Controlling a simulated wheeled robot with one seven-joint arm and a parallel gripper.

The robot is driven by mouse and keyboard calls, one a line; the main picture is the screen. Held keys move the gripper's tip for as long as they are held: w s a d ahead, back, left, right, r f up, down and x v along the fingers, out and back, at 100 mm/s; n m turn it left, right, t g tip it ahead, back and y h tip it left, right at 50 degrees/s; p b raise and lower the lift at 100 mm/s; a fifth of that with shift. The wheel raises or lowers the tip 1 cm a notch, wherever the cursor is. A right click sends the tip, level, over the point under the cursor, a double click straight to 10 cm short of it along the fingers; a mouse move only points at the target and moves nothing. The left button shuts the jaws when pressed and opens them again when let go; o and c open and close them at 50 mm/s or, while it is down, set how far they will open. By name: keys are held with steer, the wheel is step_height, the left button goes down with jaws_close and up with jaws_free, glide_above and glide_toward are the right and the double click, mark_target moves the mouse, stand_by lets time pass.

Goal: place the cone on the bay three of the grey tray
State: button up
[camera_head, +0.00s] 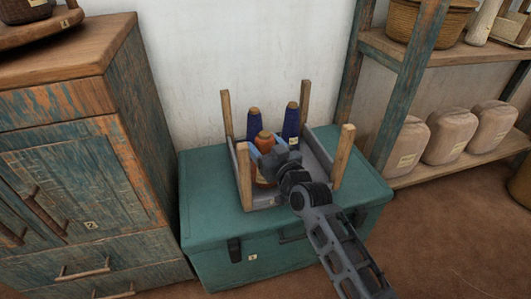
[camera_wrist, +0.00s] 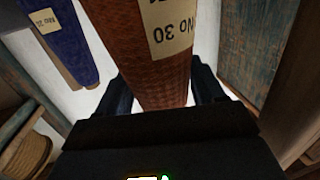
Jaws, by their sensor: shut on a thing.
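An orange-brown cone (camera_head: 264,144) stands upright at the front left of the grey tray (camera_head: 318,160). It also fills the middle of the wrist view (camera_wrist: 147,60), with a pale label reading "No 30". My gripper (camera_head: 270,160) is shut on this cone, a finger on each side of it. Two dark blue cones stand at the back of the tray, one at back left (camera_head: 254,124) and one at back right (camera_head: 291,122). Wooden posts rise at the tray's corners. My arm and gripper hide much of the tray's front, and I cannot tell whether the held cone touches the tray floor.
The tray sits on a teal chest (camera_head: 205,210). A worn wooden cabinet (camera_head: 85,140) stands close at left. A shelf (camera_head: 450,165) with wrapped bundles stands at right. The wooden posts (camera_head: 343,155) stand close around my gripper.

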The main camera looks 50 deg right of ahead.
steer(key=shift+f, duration=0.5)
steer(key=shift+f, duration=0.15)
steer(key=o, duration=1.5)
steer(key=shift+o, duration=0.2)
steer(key=p+v, duration=0.1)
steer(key=v, duration=1.1)
steer(key=shift+s, duration=0.1)
